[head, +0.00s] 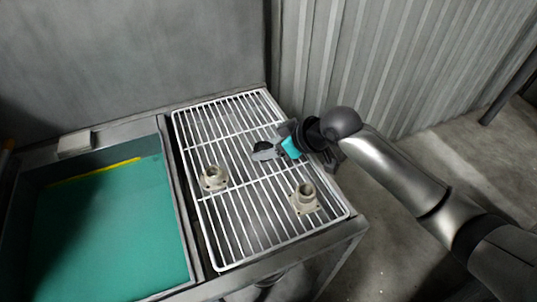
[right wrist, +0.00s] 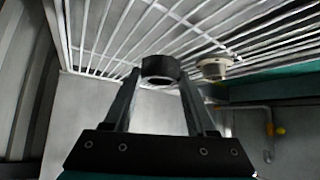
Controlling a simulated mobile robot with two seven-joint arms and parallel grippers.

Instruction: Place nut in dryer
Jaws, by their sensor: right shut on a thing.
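My right gripper (head: 264,151) is over the far middle part of a white wire rack (head: 228,129), with its arm coming from the right. In the right wrist view my right gripper (right wrist: 160,78) is shut on a dark ring-shaped nut (right wrist: 160,66), held between the fingertips. In the head view the nut is small and partly hidden by the fingers. I cannot tell whether it touches the rack bars. My left gripper is not in view. No part is labelled as the dryer; the rack is the open grid surface here.
Two pale flanged fittings stand on the rack, one left (head: 213,179) and one front right (head: 305,199). A basin with a teal floor (head: 110,225) is left of the rack. A grey wall (head: 130,55) stands behind. The rack's far left part is free.

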